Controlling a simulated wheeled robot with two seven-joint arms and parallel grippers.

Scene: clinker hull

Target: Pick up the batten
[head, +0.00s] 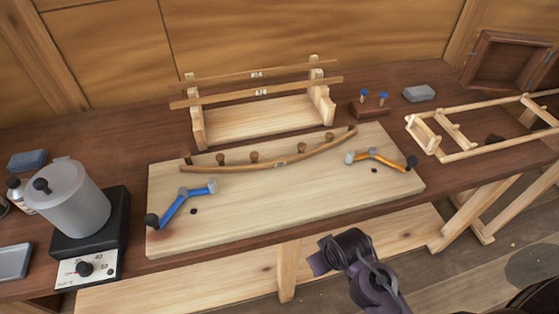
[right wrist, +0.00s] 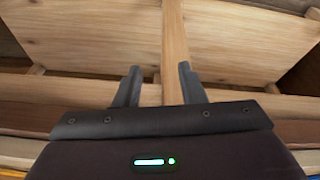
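A thin brown curved batten (head: 280,161) lies against several wooden pegs along the back of the pale board (head: 300,205). Two straight battens rest across a wooden rack behind it, an upper one (head: 285,69) and a lower one (head: 285,90), each with a small label. My right gripper (head: 322,257) is in front of the table's front edge, well apart from all the battens. In the right wrist view its two fingers (right wrist: 158,80) are apart with nothing held; no batten shows clearly there. My left gripper is not in view.
A blue clamp lever (head: 186,199) and an orange one (head: 376,156) sit on the board. A grey pot (head: 72,203) stands on a heater at left. A peg block (head: 370,109), a grey block (head: 419,93) and a wooden frame (head: 462,156) are at right.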

